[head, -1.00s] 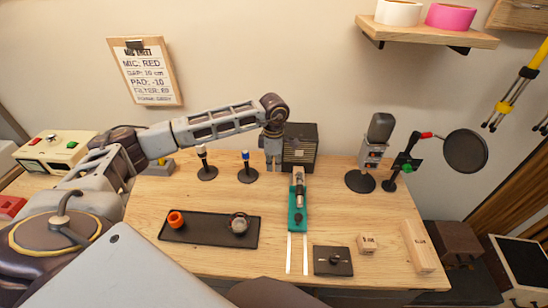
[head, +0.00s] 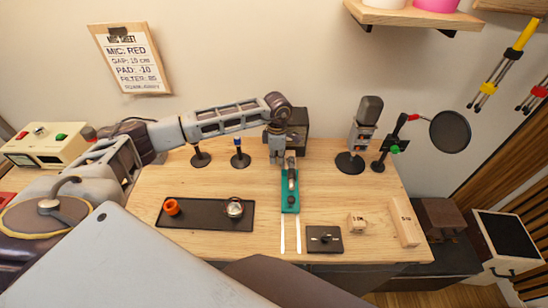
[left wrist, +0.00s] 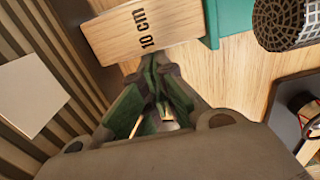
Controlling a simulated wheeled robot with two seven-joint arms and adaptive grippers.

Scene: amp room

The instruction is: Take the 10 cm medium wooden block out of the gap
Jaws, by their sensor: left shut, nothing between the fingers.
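The 10 cm wooden block (left wrist: 140,32) shows in the left wrist view, its printed label facing the camera. One end of it meets a teal part (left wrist: 230,18), and dark slats lie on its other side. In the head view I cannot make the block out; my left gripper covers that spot. My left gripper (head: 277,158) points down in front of the dark amp (head: 297,128), beside the far end of the teal sled (head: 290,205) carrying a microphone. In the left wrist view its fingers (left wrist: 160,112) are shut and empty, just below the block. My right gripper is out of view.
Two other wooden blocks, one small (head: 357,223) and one long (head: 405,222), lie at the table's right. A black tray (head: 190,222), a dark plate (head: 324,239), two short stands, a tall microphone (head: 367,125) and a pop filter (head: 449,131) surround the sled.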

